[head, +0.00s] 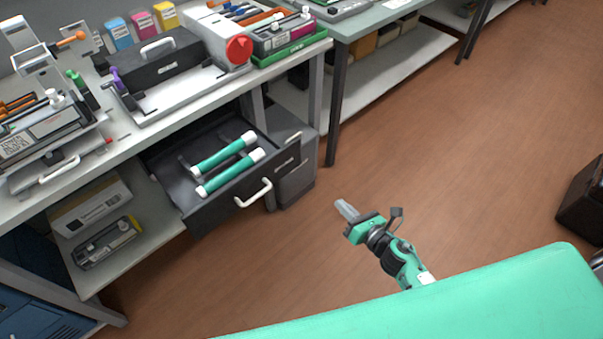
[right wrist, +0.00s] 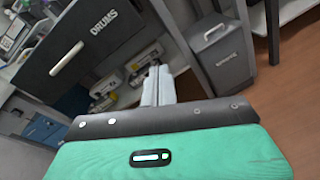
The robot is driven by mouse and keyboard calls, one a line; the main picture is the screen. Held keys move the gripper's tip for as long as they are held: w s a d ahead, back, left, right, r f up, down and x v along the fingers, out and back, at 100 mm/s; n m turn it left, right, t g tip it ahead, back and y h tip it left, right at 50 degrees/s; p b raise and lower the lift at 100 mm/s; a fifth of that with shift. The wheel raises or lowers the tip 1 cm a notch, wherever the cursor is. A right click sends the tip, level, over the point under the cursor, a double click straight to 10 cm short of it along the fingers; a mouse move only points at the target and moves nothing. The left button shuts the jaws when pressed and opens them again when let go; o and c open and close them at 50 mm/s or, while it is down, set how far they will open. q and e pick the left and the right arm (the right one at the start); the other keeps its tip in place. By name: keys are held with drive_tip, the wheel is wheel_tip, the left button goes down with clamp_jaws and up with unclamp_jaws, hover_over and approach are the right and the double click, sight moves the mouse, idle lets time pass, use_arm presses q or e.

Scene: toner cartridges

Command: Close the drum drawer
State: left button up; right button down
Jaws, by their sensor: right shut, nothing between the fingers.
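The drum drawer (head: 228,196) stands pulled out under the workbench in the head view, with two green drums (head: 224,153) with white ends lying in it. Its front carries a white handle (head: 254,193). In the right wrist view the dark drawer front (right wrist: 98,38) reads "DRUMS", and its handle (right wrist: 67,58) is at the left. My right gripper (head: 344,209) is shut and empty, to the right of the drawer and apart from it. It also shows in the right wrist view (right wrist: 158,80), below the drawer front. My left gripper is not in view.
A grey cabinet (right wrist: 222,52) with a white handle stands right of the open drawer. The workbench (head: 195,112) above holds cartridges and a black-lidded device. Boxes lie on the lower shelf (head: 150,240).

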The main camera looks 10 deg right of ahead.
wheel_tip(320, 180, up, 6)
drive_tip(key=a+n+y, duration=0.2)
drive_tip(key=n, duration=0.4)
drive_tip(key=p, duration=0.3)
approach(294, 159)
drive_tip(key=x, duration=0.6)
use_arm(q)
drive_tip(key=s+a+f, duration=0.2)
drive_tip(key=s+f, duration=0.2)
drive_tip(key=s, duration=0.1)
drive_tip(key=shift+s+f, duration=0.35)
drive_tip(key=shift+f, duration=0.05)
use_arm(e)
drive_tip(key=shift+w+a+f, duration=0.1)
drive_tip(key=shift+w+a, duration=0.15)
drive_tip(key=shift+w, duration=0.15)
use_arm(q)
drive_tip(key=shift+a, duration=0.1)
